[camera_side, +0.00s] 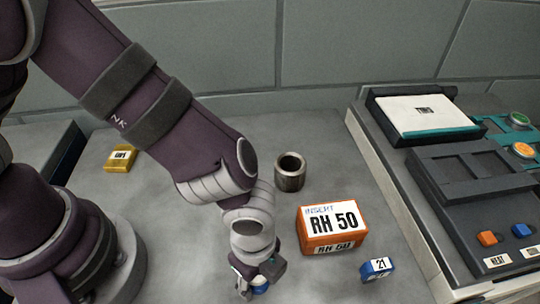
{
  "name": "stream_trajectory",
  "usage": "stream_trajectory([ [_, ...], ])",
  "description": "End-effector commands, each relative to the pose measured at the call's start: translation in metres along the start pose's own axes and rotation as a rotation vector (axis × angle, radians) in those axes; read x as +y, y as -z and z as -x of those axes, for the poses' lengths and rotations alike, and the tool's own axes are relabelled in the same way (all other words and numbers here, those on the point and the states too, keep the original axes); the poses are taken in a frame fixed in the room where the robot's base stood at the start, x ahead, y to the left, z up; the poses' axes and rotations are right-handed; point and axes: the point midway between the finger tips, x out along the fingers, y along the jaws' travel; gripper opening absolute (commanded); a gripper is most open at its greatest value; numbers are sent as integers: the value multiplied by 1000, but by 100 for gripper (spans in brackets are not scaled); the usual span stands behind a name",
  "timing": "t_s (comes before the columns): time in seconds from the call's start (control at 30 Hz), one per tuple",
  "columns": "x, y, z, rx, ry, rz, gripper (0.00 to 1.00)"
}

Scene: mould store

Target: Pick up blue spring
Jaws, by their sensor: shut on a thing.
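My gripper (257,284) is low over the grey table at the bottom edge of the view, pointing down. It is shut on a small blue thing with a pale part, which looks like the blue spring (261,286). The fingers and the picture's lower edge hide most of it. I cannot tell whether it still touches the table.
An orange box (331,245) marked RH 50 and a small blue block (377,268) marked 21 stand right of my gripper. A brown metal ring (290,181) stands behind. A yellow block (120,158) is at the left. A dark tray unit (470,176) fills the right.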

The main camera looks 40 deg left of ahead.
Motion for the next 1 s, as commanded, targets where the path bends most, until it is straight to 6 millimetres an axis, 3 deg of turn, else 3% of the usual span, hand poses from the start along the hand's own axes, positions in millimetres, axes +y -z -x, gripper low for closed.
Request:
stream_trajectory([
  [0.03, 0, 0, 0, 0, 0, 0, 21],
  [0.2, 0, 0, 0, 0, 0, 0, 0],
  [0.47, 0, 0, 3, 2, 1, 0, 0],
  [0.57, -1, 1, 16, 4, 3, 0, 0],
  [0.8, -1, 1, 76, 6, 5, 1, 0],
  [1.0, -11, -10, 99, 1, 1, 53, 0],
])
